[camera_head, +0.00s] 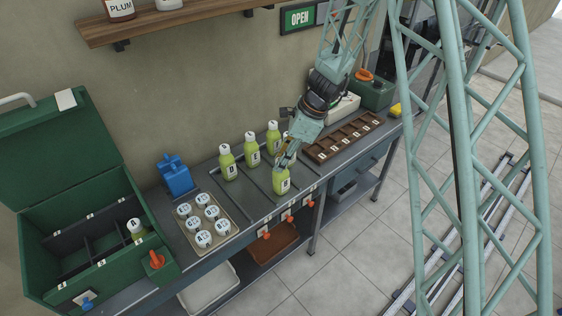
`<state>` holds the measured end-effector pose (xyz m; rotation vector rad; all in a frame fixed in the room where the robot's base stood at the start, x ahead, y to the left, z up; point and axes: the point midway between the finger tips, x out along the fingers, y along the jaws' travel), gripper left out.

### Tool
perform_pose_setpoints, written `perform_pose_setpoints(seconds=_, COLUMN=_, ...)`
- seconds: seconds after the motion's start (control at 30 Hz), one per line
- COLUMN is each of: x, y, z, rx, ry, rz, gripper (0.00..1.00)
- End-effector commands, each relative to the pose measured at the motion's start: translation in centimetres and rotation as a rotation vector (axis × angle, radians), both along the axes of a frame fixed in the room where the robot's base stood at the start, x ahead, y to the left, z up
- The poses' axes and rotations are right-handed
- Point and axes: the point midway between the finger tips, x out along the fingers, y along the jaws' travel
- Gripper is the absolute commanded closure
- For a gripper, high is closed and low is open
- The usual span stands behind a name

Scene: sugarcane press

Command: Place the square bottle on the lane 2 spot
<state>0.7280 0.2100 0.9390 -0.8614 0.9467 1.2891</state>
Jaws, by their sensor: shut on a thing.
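My gripper (285,158) points down over the counter and is shut on a light green bottle (281,183) with a pale label. The bottle is upright near the counter's front edge, in the lanes marked by dark lines. I cannot tell whether its base touches the counter or whether its body is square. Three similar bottles stand behind it in a row: a left one (227,164), a middle one (252,152) and a right one (273,140). My gripper partly hides the area beside the right one. The lane numbers are too small to read.
A tray of round white-lidded jars (236,231) and a blue press-like device (176,177) stand left. An open green box (38,222) holds another bottle (136,229). A brown compartment tray (318,158) lies right. Orange knobs (291,218) line the counter front.

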Motion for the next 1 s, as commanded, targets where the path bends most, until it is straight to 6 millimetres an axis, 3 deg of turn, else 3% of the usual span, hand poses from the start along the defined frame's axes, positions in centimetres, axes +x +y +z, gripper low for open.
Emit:
perform_pose_setpoints(seconds=0.23, x=0.0, y=0.01, z=-0.22, rx=0.0, ry=0.0, rz=0.0, gripper=1.0)
perform_pose_setpoints(seconds=0.27, x=-0.01, y=0.0, z=-0.26, rx=0.0, ry=0.0, rz=0.0, gripper=0.78)
perform_pose_setpoints(seconds=0.4, x=-0.01, y=0.0, z=-0.2, rx=0.0, ry=0.0, rz=0.0, gripper=0.65)
perform_pose_setpoints(seconds=1.0, x=0.01, y=-0.26, z=0.73, rx=0.001, ry=-0.001, rz=-0.001, gripper=0.64)
